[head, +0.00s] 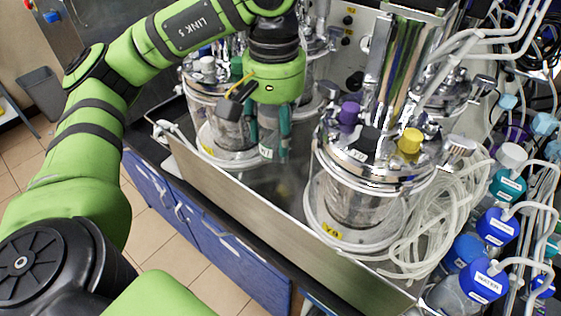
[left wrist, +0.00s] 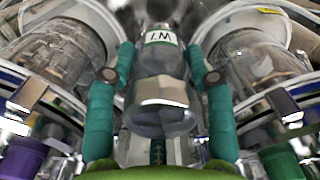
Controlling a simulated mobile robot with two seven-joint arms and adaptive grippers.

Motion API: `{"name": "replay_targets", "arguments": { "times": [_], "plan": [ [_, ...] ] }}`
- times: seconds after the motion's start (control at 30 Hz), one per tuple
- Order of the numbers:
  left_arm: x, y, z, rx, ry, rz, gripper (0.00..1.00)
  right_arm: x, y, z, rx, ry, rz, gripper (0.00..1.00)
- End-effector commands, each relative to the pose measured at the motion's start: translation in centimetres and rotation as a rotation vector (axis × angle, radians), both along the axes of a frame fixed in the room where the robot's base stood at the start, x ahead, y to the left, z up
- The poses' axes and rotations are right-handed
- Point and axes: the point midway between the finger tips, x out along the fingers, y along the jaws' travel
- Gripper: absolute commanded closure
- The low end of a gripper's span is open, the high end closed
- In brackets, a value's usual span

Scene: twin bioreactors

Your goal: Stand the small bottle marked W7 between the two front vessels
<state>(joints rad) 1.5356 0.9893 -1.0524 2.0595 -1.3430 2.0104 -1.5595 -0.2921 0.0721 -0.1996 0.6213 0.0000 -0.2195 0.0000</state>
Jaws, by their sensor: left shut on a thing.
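The small clear bottle marked W7 (head: 267,128) has a white label with a green edge. It is between the left front vessel (head: 222,153) and the right front vessel (head: 360,205). My left gripper (head: 270,148) reaches down from above and is shut on the bottle. In the left wrist view the bottle (left wrist: 161,65) sits between the teal fingers of the left gripper (left wrist: 160,72), its label facing the camera upside down. A vessel shows on each side of it. I cannot tell whether its base touches the tray floor. My right gripper is not in view.
The steel tray wall (head: 240,215) runs along the front, above blue cabinets (head: 190,220). Clear coiled tubing (head: 430,225) lies right of the right front vessel. Several blue-capped bottles (head: 485,282) stand at the right edge. Vessel lids with fittings flank the left gripper closely.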

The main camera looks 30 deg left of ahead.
Motion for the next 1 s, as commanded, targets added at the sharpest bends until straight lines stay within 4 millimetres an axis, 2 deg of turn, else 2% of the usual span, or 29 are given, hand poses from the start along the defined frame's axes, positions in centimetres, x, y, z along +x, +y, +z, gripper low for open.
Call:
{"name": "replay_targets", "arguments": {
  "times": [0.03,0.1,0.2,0.37,0.57,1.0],
  "plan": [
    [0.0,0.0,-1.1,-0.001,0.004,-0.002,0.84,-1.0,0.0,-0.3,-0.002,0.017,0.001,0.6],
    [0.0,0.0,-1.9,0.0,0.003,0.0,0.84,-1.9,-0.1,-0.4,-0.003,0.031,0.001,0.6],
    [0.0,0.0,-2.7,0.0,0.0,0.0,0.84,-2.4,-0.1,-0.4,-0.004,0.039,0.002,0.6],
    [-0.1,0.0,-4.3,0.001,0.003,0.001,0.84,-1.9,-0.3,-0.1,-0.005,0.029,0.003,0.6],
    [0.0,0.0,-6.8,0.001,0.0,0.001,0.84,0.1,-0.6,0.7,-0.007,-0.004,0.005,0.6],
    [0.0,0.0,-7.7,0.0,-0.002,0.0,0.84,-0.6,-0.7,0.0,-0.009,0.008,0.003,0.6]
  ]
}}
